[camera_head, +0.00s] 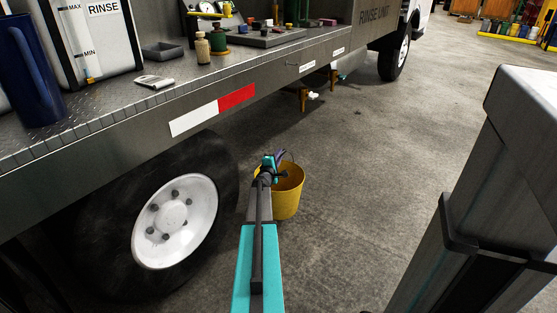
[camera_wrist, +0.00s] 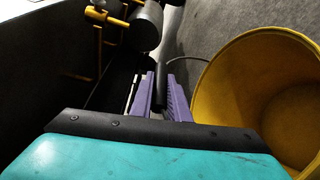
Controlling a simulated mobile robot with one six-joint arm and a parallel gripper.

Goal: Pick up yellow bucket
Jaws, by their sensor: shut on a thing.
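The yellow bucket (camera_head: 290,200) is upright beside the truck's wheel, at or near the concrete floor; I cannot tell whether its base touches. In the wrist view the bucket (camera_wrist: 215,92) fills the right side, and its inside looks empty. My gripper (camera_head: 281,156) is over the bucket's rim on the far side of my arm. In the wrist view my gripper's purple fingers (camera_wrist: 162,96) are shut on the black grip (camera_wrist: 160,82) of the bucket's wire handle. Part of the bucket's left side is hidden behind my arm.
The truck's wheel (camera_head: 175,221) stands close on the left, under the flatbed edge (camera_head: 208,109). The bed carries a blue jug (camera_head: 28,75), bottles and trays. Yellow fittings (camera_head: 304,98) hang below the bed. Open concrete floor (camera_head: 375,150) lies to the right.

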